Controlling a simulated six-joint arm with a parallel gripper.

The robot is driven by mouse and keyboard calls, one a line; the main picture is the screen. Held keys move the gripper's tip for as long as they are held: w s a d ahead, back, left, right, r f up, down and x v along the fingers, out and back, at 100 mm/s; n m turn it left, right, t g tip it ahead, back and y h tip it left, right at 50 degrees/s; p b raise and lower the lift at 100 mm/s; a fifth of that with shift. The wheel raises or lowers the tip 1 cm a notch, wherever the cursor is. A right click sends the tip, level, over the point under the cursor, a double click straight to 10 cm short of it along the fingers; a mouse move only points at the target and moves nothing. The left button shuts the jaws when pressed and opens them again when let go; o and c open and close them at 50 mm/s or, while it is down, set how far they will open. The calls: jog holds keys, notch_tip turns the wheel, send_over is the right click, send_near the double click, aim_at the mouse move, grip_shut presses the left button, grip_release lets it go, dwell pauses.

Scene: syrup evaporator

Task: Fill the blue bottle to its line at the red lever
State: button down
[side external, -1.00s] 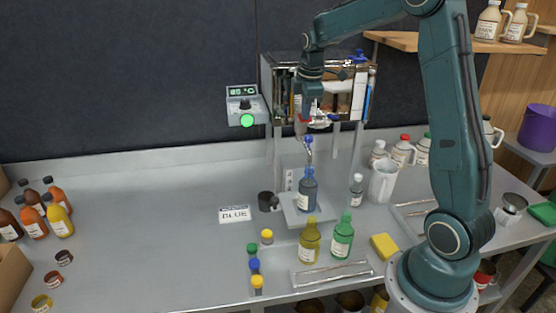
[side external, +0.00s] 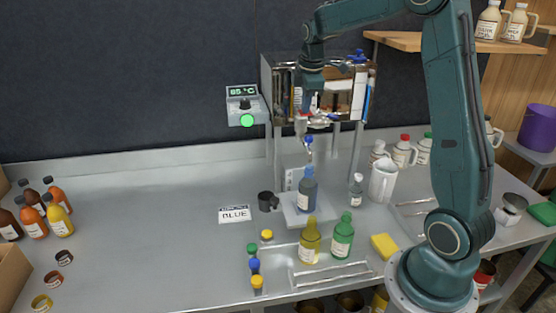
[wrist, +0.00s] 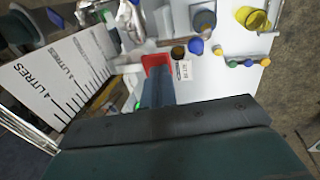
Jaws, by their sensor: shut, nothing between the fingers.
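The blue bottle (side external: 308,190) stands upright on a pale platform (side external: 296,217) below the evaporator's spout (side external: 309,152). It also shows in the wrist view (wrist: 204,20), seen from above. The small red lever (side external: 301,119) is at the front of the evaporator; a red part (wrist: 156,62) lies just beyond my fingertips in the wrist view. My gripper (side external: 307,108) points down close to the red lever, above the bottle, and is shut and empty. Whether it touches the lever is unclear. The bottle's line and syrup level cannot be made out.
The evaporator (side external: 345,92) stands on legs behind the bottle. A lit display box (side external: 242,108) hangs at its left. A BLUE card (side external: 234,214) and dark cup (side external: 267,200) lie left of the platform. Yellow (side external: 310,242) and green (side external: 342,238) bottles stand in front. The left table is mostly clear.

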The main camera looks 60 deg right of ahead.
jog(key=w+d+v, duration=0.1)
jog(key=v, duration=1.2)
jog(key=shift+r, duration=0.35)
jog(key=s+a+m+t, duration=0.2)
jog(key=s+a+m, duration=0.3)
jog(key=s+a, duration=0.75)
jog(key=s+a+f+m+t+y, duration=0.1)
jog(key=s+a+f+m, duration=0.3)
jog(key=s+a+f, duration=0.5)
jog(key=shift+s+a+f+t+y, duration=0.2)
jog(key=shift+s+a+t+y, duration=0.2)
jog(key=shift+s+a, duration=0.5)
